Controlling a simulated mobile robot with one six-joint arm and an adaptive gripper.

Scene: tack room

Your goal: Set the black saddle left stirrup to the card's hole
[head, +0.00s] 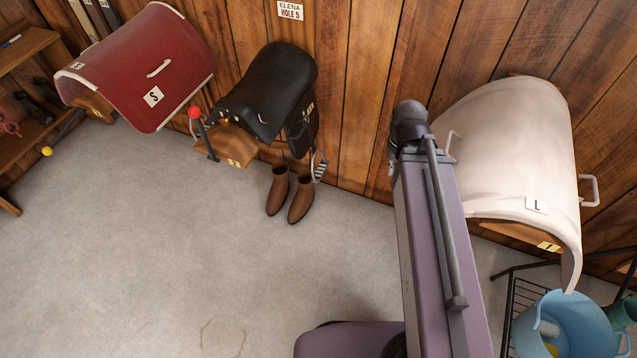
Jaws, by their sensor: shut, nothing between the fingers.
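The black saddle (272,82) sits on a wooden wall rack (229,155) marked with a yellow 2 tag, left of the middle. One metal stirrup (319,168) hangs low at the saddle's right side, close to the wall and above the boots. The strap holes are too small to read, and the saddle's far side is hidden. My gripper is not in view; only purple and dark parts of my own body show at centre right.
A red-covered rack (150,65) marked S stands left. A red-knobbed lever (195,113) is beside the black saddle. Brown boots (289,194) stand below it. A white-covered rack (515,150) marked L and a blue bucket (565,325) are right. Grey floor (140,240) is clear at left.

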